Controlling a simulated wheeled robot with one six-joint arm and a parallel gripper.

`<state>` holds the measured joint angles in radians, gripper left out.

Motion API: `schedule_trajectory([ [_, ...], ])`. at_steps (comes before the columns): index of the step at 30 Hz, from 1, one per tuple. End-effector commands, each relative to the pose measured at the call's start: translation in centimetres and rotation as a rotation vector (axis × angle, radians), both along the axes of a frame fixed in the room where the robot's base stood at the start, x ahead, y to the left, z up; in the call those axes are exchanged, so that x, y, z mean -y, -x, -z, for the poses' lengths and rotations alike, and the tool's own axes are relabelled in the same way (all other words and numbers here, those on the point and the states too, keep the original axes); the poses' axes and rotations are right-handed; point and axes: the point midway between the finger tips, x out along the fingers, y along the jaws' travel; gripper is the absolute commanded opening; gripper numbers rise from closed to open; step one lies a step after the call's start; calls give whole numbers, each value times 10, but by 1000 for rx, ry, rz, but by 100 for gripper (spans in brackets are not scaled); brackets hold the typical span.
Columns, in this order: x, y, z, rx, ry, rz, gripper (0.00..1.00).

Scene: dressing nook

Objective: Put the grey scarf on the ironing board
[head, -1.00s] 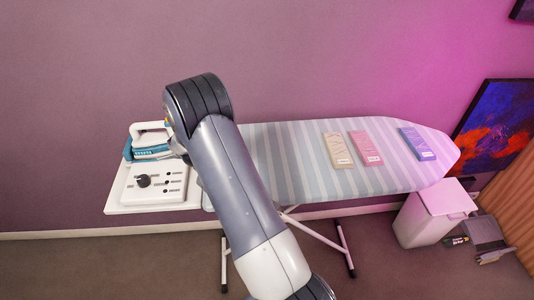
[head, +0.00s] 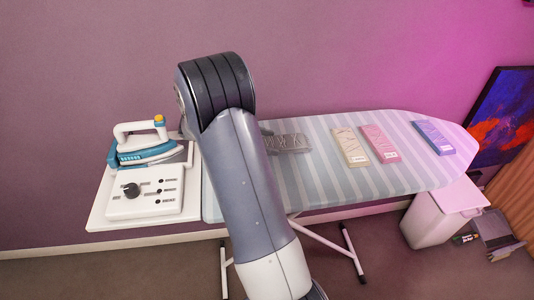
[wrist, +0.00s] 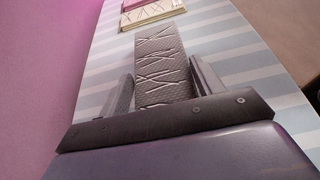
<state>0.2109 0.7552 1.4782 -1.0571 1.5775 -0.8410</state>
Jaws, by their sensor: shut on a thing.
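The grey scarf (head: 289,143) is a flat folded bar with pale crossing lines, at the ironing board's left-middle in the head view. In the wrist view the scarf (wrist: 158,62) reaches forward from between the fingers of my gripper (wrist: 163,88). My gripper is shut on its near end. The scarf lies over the striped ironing board (head: 300,190); I cannot tell whether it touches the cloth. My arm hides part of the board and most of the gripper in the head view.
Cream (head: 350,147), pink (head: 380,143) and violet (head: 433,137) folded scarves lie to the right on the board, with striped room between. An iron (head: 145,148) stands on the left shelf by a control panel (head: 145,192). A white bin (head: 440,212) stands below right.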

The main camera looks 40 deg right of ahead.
Motion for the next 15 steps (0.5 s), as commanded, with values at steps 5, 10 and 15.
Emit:
schedule_trajectory([
  [5,0,0,15,0,0,0,40],
  [10,0,0,38,-4,-1,1,40],
  [15,0,0,49,1,0,0,40],
])
